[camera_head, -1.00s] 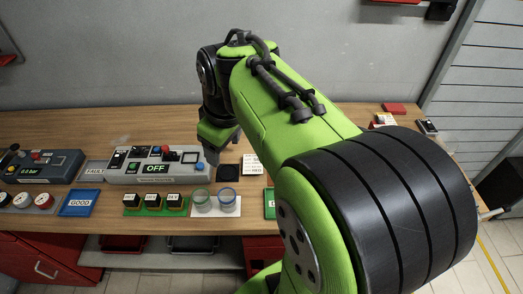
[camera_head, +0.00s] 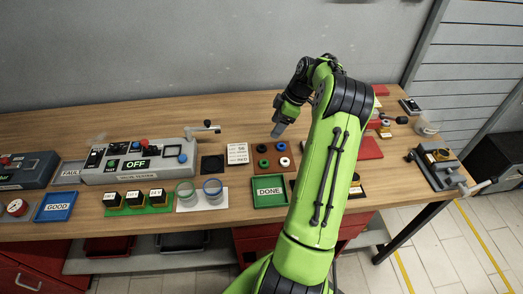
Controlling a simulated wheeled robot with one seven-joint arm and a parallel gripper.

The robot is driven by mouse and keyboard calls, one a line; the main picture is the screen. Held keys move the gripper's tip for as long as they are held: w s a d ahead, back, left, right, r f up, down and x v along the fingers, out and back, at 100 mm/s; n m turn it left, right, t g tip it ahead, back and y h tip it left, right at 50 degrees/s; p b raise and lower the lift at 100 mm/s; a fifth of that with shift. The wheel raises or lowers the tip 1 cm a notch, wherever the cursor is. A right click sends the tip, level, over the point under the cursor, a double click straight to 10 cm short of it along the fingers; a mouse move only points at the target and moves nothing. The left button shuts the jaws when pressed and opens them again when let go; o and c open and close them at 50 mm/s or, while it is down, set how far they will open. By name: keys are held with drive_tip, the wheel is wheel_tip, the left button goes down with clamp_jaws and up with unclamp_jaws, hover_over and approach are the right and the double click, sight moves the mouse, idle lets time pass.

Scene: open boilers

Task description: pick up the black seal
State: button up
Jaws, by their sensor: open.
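A brown tray (camera_head: 273,168) on the workbench holds several small rings. A dark ring (camera_head: 264,163) lies at its front left and could be the black seal, but the rings are too small to be sure. A green ring (camera_head: 263,148), a blue ring (camera_head: 281,147) and a pale ring (camera_head: 284,162) lie beside it. My gripper (camera_head: 277,132) points down, just above and behind the tray. It is open, apart from the rings, and nothing shows between its fingers.
A green DONE tray (camera_head: 270,203) sits in front of the brown tray. A black square mat (camera_head: 212,164) and a white card (camera_head: 237,147) lie to its left, near the tester box (camera_head: 110,175) with its lever. My arm hides part of the bench to the right.

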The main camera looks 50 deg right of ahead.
sight(262, 147)
drive_tip(key=x, duration=1.1)
drive_tip(key=shift+d+f, duration=0.15)
drive_tip(key=shift+f, duration=0.05)
drive_tip(key=c, duration=1.1)
